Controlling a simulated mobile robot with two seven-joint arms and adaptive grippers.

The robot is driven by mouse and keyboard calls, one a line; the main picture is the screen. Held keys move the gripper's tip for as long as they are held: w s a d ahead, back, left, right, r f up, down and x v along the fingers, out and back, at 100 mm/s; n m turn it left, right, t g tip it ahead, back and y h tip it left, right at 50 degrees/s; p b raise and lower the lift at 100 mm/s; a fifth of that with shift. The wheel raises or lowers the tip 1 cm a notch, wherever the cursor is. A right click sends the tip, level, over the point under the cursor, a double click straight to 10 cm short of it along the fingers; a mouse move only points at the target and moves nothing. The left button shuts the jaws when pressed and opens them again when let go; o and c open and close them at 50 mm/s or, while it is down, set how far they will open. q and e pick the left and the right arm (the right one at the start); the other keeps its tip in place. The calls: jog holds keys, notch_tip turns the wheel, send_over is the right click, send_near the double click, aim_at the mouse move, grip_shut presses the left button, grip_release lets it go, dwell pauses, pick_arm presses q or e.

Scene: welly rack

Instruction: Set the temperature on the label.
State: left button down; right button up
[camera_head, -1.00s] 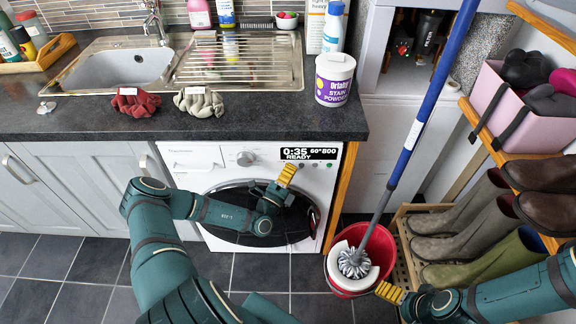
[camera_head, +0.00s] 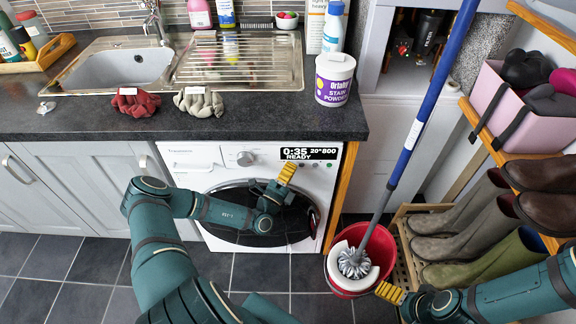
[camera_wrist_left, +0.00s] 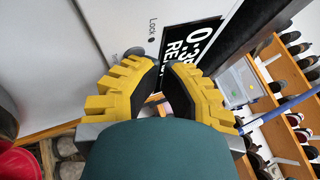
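The white washing machine (camera_head: 190,158) stands under the counter, its dark round door facing me. Its display (camera_head: 309,152) reads 0:35, 20°800 and READY; part of it shows in the left wrist view (camera_wrist_left: 190,45). Small buttons sit below the display and a round dial (camera_head: 246,158) is to its left. A red cloth item (camera_head: 136,105) and a beige one (camera_head: 198,103) lie on the counter with white labels, too small to read. My right gripper (camera_head: 390,292) is low by the bucket.
A red bucket (camera_head: 336,282) with a blue-handled mop (camera_head: 418,125) stands right of the machine. A stain powder tub (camera_head: 334,80) is near the counter's right end. Boots (camera_head: 455,215) and a pink box (camera_head: 520,115) fill the rack at right. A sink (camera_head: 130,67) is behind the cloths.

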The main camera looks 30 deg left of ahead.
pick_arm(q)
jog(key=shift+s+d+p, duration=0.4)
jog(key=shift+s+p, duration=0.05)
jog(key=shift+s, duration=0.2)
jog(key=shift+w, duration=0.1)
dwell(0.5)
jog(key=shift+w+a, duration=0.2)
jog(key=shift+w, duration=0.05)
jog(key=shift+w+a, duration=0.2)
jog(key=shift+w, duration=0.1)
dwell(0.7)
jog(key=shift+s+d, duration=0.1)
jog(key=shift+s, duration=0.05)
jog(key=shift+s+d+r+p, duration=0.1)
jog(key=shift+s+d+p, duration=0.05)
jog(key=shift+s+p, duration=0.25)
jog(key=shift+s+d, duration=0.1)
jog(key=shift+d, duration=0.05)
